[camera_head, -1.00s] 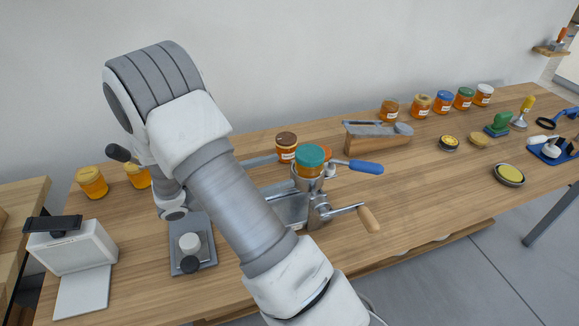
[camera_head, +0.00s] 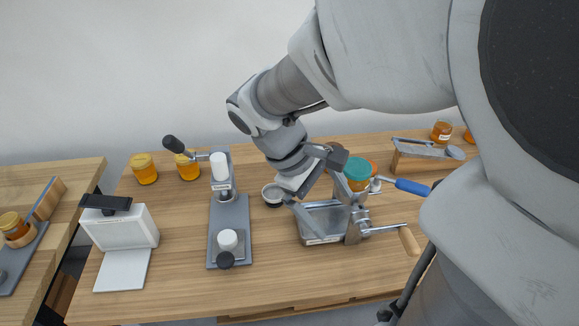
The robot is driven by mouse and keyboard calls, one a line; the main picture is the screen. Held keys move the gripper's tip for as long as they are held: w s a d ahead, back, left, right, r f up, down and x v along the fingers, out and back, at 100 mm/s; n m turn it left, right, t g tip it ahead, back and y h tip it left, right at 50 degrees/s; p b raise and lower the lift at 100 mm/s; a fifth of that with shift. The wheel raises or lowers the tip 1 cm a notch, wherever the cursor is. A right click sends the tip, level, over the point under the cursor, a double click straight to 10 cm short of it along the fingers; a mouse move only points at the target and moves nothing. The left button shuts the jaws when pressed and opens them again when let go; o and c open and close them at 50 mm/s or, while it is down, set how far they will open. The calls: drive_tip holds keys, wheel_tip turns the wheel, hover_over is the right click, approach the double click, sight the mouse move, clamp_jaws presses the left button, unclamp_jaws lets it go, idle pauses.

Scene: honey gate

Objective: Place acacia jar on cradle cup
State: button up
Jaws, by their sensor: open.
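A jar with a teal lid (camera_head: 357,170) and amber contents sits upright in the metal clamp device (camera_head: 358,220) right of centre; this may be the cradle cup, but I cannot confirm it. No label is readable, so I cannot tell which jar is acacia. My gripper (camera_head: 318,180) is open, tilted down to the right, just left of the teal-lidded jar. Its fingers partly cover the device, and whether they touch anything is unclear.
A small round cup (camera_head: 272,195) stands left of my gripper. A grey lever press (camera_head: 228,215), two yellow-lidded jars (camera_head: 144,168) and a white screen stand (camera_head: 122,230) are further left. A blue handle (camera_head: 412,187) and a wooden crank handle (camera_head: 409,241) stick out rightward. My arm hides the right side.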

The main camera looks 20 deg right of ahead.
drive_tip(key=s+a+r+m+t+y, duration=0.2)
drive_tip(key=a+r+m+t+y, duration=0.3)
drive_tip(key=a+r+t, duration=0.1)
drive_tip(key=shift+s+a+r+t, duration=0.4)
drive_tip(key=shift+a+t, duration=0.35)
drive_tip(key=shift+t, duration=0.05)
